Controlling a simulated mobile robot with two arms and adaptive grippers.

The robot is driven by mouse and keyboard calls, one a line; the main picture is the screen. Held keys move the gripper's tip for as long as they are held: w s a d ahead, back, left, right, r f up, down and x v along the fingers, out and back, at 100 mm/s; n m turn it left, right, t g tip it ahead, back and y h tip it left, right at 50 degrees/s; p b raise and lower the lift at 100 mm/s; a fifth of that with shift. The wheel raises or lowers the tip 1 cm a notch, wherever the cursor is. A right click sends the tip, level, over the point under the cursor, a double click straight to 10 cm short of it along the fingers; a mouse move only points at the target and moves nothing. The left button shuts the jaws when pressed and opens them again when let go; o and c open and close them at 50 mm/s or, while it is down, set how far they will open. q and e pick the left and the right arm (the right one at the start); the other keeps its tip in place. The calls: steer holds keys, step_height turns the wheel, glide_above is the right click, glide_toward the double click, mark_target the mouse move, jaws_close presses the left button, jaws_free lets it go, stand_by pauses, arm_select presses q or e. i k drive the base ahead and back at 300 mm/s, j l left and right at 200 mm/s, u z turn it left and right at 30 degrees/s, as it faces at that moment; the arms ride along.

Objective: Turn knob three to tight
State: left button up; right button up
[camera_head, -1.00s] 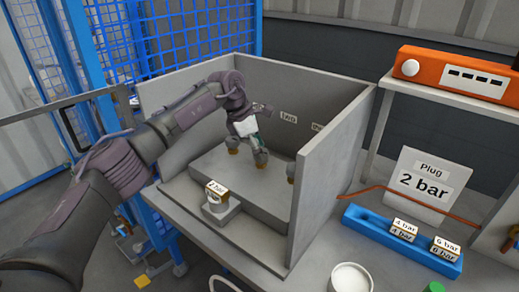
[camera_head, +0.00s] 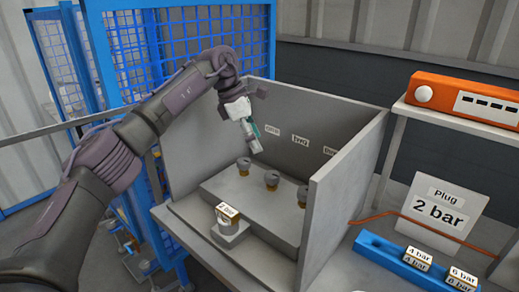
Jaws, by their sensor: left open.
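Three small dark knobs with brass-coloured bases stand in a row on a raised grey block inside an open-topped box: a left knob (camera_head: 244,166), a middle knob (camera_head: 272,180) and a right knob (camera_head: 303,196). Small labels are on the back wall; the right label (camera_head: 331,151) is partly cut off by the box's right wall, and I cannot read it surely. The right knob is close to that wall's edge in the picture. My left gripper (camera_head: 254,146) is open and empty, pointing down above the left and middle knobs, apart from them. My right gripper does not show.
The box's right wall (camera_head: 343,190) stands high beside the right knob. A 2 bar plug (camera_head: 228,212) sits on a small pedestal in front of the block. A blue rack (camera_head: 378,243) with 4 bar and 6 bar plugs, a sign (camera_head: 440,212) and an orange unit (camera_head: 465,100) are right.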

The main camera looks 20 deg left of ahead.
mark_target(303, 190)
steer(key=k+j, duration=0.25)
steer(key=k, duration=0.2)
steer(key=k+j, duration=0.25)
steer(key=k, duration=0.25)
